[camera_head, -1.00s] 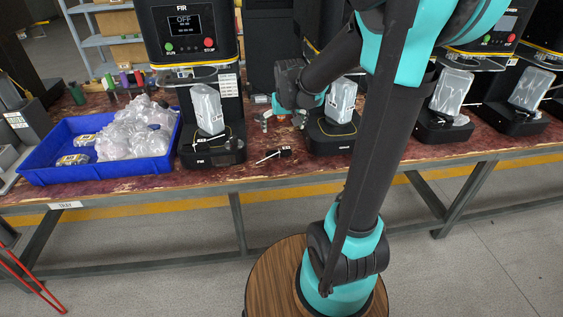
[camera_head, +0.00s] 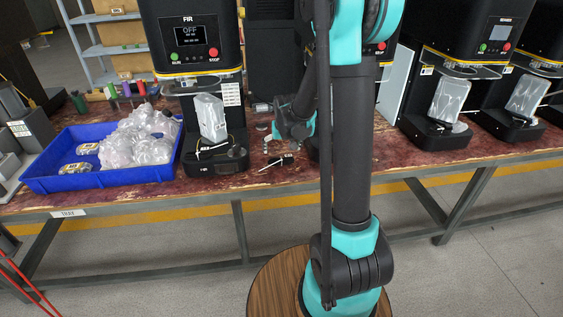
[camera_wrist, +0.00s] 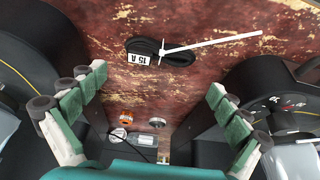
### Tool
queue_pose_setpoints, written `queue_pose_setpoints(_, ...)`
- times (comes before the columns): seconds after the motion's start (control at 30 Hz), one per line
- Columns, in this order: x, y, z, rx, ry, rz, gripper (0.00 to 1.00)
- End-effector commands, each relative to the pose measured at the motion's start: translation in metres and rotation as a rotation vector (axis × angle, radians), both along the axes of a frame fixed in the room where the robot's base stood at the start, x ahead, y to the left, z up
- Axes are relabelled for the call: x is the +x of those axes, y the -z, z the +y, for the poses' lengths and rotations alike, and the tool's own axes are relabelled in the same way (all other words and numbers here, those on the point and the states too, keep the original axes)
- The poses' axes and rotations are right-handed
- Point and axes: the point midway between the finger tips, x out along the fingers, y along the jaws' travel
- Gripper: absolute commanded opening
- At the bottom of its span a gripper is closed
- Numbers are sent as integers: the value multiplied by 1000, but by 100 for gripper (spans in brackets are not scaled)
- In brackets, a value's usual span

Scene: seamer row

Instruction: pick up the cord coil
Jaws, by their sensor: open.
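The cord coil (camera_head: 277,161) is a small dark bundle with a white tie tail. It lies on the worn red tabletop near the front edge, right of the first machine's base. In the wrist view the black coil (camera_wrist: 176,57) shows a white "15 A" label, with the white tail pointing right. My gripper (camera_head: 271,141) hangs just behind and above the coil in the head view. In the wrist view its fingers (camera_wrist: 155,85) are spread wide with nothing between them, and the coil lies apart from both, beyond the tips.
A FIR machine (camera_head: 194,115) holding a clear pouch stands left of the coil. A blue tray (camera_head: 100,182) of clear bags is farther left. More machines (camera_head: 440,120) stand right. In the wrist view dark bases (camera_wrist: 270,95) flank the fingers, and small items (camera_wrist: 126,118) lie near the bottom.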

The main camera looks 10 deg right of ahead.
Motion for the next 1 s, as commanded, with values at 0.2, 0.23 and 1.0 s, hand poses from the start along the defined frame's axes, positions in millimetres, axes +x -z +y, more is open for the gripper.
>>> queue_pose_setpoints(0.2,4,11,0,0,0,0,100)
queue_pose_setpoints(0.23,5,12,0,0,0,0,100)
queue_pose_setpoints(1.0,23,59,-1,0,0,0,100)
